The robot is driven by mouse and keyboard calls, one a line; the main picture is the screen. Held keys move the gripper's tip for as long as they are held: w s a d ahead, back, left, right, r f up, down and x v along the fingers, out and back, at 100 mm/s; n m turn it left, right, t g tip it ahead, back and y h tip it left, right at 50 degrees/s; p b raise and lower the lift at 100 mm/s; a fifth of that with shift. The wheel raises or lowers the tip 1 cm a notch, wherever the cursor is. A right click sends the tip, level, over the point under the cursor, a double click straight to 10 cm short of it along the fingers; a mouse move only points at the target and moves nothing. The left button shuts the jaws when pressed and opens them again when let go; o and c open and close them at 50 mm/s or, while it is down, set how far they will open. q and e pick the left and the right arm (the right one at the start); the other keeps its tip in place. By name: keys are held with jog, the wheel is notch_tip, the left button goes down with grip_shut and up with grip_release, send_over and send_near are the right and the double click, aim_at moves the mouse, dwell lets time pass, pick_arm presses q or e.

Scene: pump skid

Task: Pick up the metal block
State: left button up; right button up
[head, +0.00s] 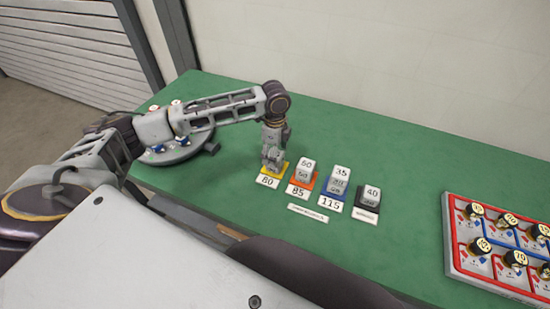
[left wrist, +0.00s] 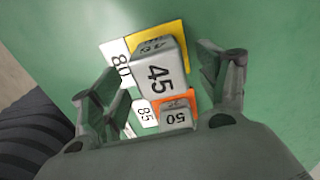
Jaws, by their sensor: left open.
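A grey metal block marked 45 (left wrist: 160,75) stands on the yellow pad (left wrist: 175,30), labelled 80. My left gripper (head: 271,162) is over this pad, pointing down. In the left wrist view its open fingers are on either side of the block, with green table visible between each finger and the block. In the head view the gripper mostly hides this block. My right gripper is not in view.
The orange-pad block marked 50 (left wrist: 178,118) is close to the 45 block. A red-framed panel with round black knobs (head: 505,240) lies at the right. A round grey fixture (head: 178,145) is at the left. The green table (head: 420,160) is clear behind the blocks.

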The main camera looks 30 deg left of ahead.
pick_arm(q)
jog(key=shift+f, duration=1.1)
jog(key=shift+c, duration=0.4)
jog(key=c, duration=1.3)
jog(key=shift+r, duration=0.15)
jog(key=shift+r, duration=4.9)
